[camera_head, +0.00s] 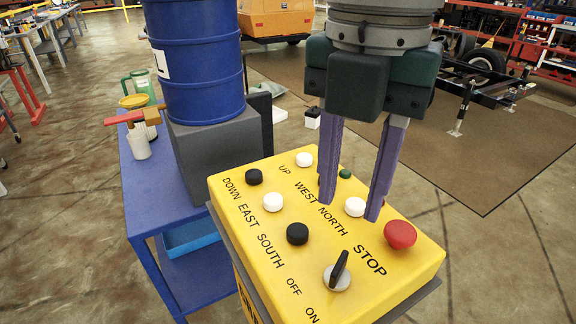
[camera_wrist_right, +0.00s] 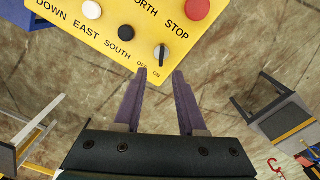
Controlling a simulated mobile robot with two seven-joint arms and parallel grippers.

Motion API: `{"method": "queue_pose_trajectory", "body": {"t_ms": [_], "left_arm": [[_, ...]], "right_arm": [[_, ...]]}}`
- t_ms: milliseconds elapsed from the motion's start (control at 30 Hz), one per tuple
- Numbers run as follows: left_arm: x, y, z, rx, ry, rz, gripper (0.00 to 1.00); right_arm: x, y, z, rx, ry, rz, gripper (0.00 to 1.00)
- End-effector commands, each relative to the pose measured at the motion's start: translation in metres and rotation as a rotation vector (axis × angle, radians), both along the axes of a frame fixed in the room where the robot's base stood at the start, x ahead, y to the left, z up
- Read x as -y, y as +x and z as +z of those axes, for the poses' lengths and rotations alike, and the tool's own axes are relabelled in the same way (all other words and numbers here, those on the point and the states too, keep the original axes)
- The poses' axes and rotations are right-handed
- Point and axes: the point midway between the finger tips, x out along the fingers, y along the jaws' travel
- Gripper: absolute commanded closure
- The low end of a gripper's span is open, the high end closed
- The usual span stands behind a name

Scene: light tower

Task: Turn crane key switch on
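The key switch (camera_head: 338,276) sits near the front edge of the yellow control panel (camera_head: 385,290), by the OFF and ON labels. It has a black handle on a round silver base. It also shows in the wrist view (camera_wrist_right: 161,52). I cannot tell for sure which label the handle points to. My right gripper (camera_head: 350,212) is open and empty, its purple fingers pointing down over the panel in the head view. In the wrist view the gripper (camera_wrist_right: 159,72) has the switch just beyond the gap between its fingertips, apart from them. My left gripper is not in view.
A red STOP button (camera_head: 400,234) is close to the right finger in the head view. Black, white and green buttons cover the panel's rest.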

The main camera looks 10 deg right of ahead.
Motion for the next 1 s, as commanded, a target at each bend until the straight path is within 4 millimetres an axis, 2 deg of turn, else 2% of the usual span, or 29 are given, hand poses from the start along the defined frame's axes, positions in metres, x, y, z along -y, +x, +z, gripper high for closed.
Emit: {"method": "queue_pose_trajectory", "body": {"t_ms": [300, 500, 867, 1000], "left_arm": [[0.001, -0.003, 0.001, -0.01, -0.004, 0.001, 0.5], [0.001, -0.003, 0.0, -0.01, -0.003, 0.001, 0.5], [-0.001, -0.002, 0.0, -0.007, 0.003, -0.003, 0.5], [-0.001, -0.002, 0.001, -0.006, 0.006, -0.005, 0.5]], "right_arm": [[0.0, -0.001, -0.057, -0.004, 0.0, -0.002, 0.6], [0.0, -0.001, -0.085, -0.001, -0.001, -0.002, 0.6], [0.0, 0.0, -0.093, 0.002, 0.001, -0.001, 0.6], [0.0, 0.0, -0.092, 0.002, 0.001, -0.002, 0.73]]}}
